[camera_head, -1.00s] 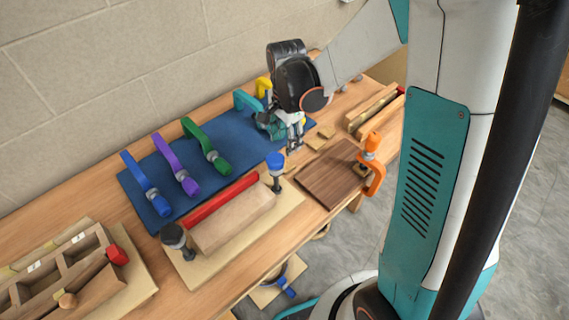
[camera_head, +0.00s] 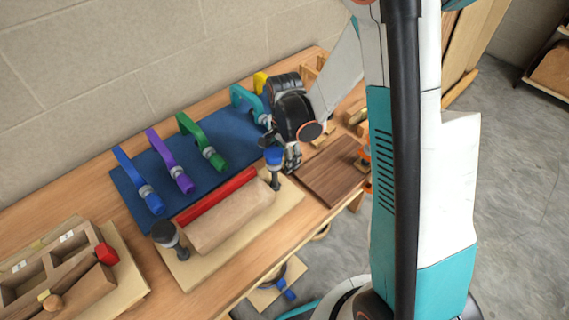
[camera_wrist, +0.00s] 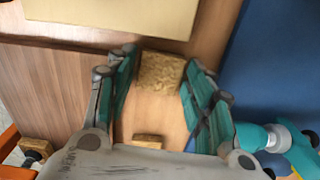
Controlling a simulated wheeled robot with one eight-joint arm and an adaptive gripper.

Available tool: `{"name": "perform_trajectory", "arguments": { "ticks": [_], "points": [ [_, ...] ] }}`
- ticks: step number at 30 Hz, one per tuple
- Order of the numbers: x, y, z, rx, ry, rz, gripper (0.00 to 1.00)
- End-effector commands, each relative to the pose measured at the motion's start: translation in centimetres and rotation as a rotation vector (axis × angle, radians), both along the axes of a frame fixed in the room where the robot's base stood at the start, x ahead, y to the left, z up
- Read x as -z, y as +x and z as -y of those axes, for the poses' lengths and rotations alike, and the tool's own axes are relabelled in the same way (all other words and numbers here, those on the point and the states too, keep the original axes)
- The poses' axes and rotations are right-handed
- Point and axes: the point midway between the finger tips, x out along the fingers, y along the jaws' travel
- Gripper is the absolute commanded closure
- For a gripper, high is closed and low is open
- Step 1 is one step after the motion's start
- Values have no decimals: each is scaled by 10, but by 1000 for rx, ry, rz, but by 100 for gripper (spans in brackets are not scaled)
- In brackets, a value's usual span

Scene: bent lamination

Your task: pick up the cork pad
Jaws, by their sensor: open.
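A cork pad (camera_wrist: 160,72), a small speckled brown block, lies on the wooden bench in the wrist view. It shows in the gap between the fingertips of my gripper (camera_wrist: 159,57). The two teal and grey fingers are spread, one on each side of it, and I cannot tell how far above it they are. A second small cork-coloured piece (camera_wrist: 148,140) lies nearer the palm, partly cut off by it. In the head view my gripper (camera_head: 291,160) points down beside the blue-topped clamp, and it hides that cork pad.
The blue mat (camera_head: 222,142) holds several coloured clamps. A pale board (camera_head: 285,207) with a wooden block and red bar lies in front. A dark wood panel (camera_head: 330,172) lies to the right, with an orange clamp (camera_head: 365,158) at its edge. A divided wooden tray (camera_head: 50,262) is at left.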

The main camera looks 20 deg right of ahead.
Motion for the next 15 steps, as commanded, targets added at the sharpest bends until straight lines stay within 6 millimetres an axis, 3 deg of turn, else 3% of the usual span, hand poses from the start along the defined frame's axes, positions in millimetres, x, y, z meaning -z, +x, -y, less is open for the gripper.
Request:
{"name": "perform_trajectory", "arguments": {
  "ticks": [4,8,15],
  "points": [
    [-1,0,0,0,0,0,54],
    [-1,0,0,0,0,0,70],
    [-1,0,0,0,0,0,70]
  ]
}}
